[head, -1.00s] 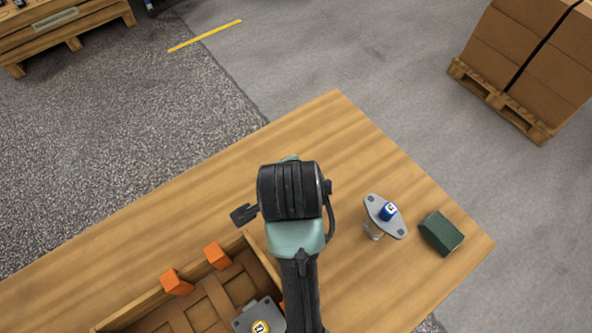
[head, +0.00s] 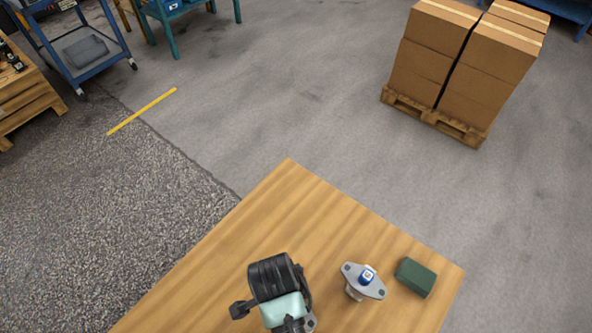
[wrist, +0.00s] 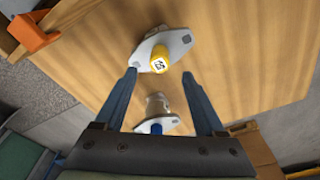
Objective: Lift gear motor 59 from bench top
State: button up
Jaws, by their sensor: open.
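In the wrist view, a gear motor with a pale grey flange and a yellow numbered cap (wrist: 160,61) stands on the wooden bench top (wrist: 230,60); its number is too small to read surely. My gripper (wrist: 159,73) is open, its two fingers on either side of the yellow cap in the picture, with no visible contact. A second motor with a blue cap (wrist: 156,128) shows lower between the fingers. This blue-capped motor (head: 363,281) stands right of my arm in the head view, where my wrist hides the fingers and most of the yellow-capped motor.
A dark green block (head: 416,277) lies right of the blue-capped motor, near the bench edge. An orange crate corner (wrist: 34,36) shows at the upper left in the wrist view. Boxes on a pallet (head: 433,118) stand on the floor beyond. The bench's far part is clear.

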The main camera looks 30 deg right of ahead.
jog(key=shift+s+f, duration=0.1)
jog(key=shift+f, duration=2.55)
grip_shut()
jog(key=shift+d+r, duration=0.1)
